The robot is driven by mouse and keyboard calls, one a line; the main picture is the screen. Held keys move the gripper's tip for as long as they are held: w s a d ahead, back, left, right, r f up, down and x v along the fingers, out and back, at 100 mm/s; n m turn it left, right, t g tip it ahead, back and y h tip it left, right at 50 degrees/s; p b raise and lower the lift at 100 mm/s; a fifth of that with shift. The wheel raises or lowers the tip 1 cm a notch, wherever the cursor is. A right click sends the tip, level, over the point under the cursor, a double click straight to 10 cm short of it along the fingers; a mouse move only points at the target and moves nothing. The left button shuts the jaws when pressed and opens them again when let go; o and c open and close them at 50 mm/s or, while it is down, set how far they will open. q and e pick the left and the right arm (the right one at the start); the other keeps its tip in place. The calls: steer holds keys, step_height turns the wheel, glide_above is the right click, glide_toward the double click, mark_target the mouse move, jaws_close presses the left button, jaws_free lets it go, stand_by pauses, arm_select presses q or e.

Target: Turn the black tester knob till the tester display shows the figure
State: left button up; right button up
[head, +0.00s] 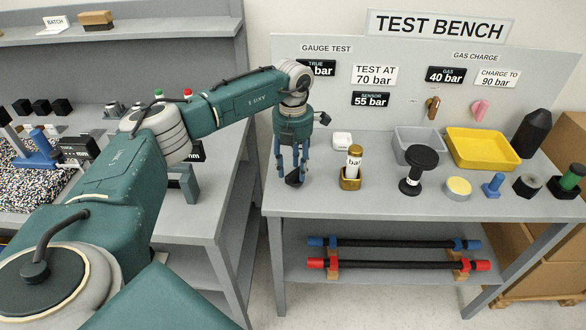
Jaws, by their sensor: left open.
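My left gripper (292,168) points straight down over the left end of the test bench, its blue fingers open. A small black knob (294,178) is low between and just below the fingertips, partly hidden by them; I cannot tell whether they touch it. The tester display on the back panel, labelled TRUE (320,68), has its figure partly covered by my left arm. Below it a SENSOR display (371,99) reads 55 bar. A white sign (375,75) reads TEST AT 70 bar. My right gripper is not in view.
To the right stand a brass gauge (354,162), a black round-topped piece (421,160), a grey tray (420,150), a yellow tray (482,152) and several small parts. The GAS display (446,74) reads 40 bar. Two rods lie on the shelf below.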

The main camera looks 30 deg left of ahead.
arm_select(q)
step_height(320, 180, up, 11)
stand_by(0.3)
stand_by(0.5)
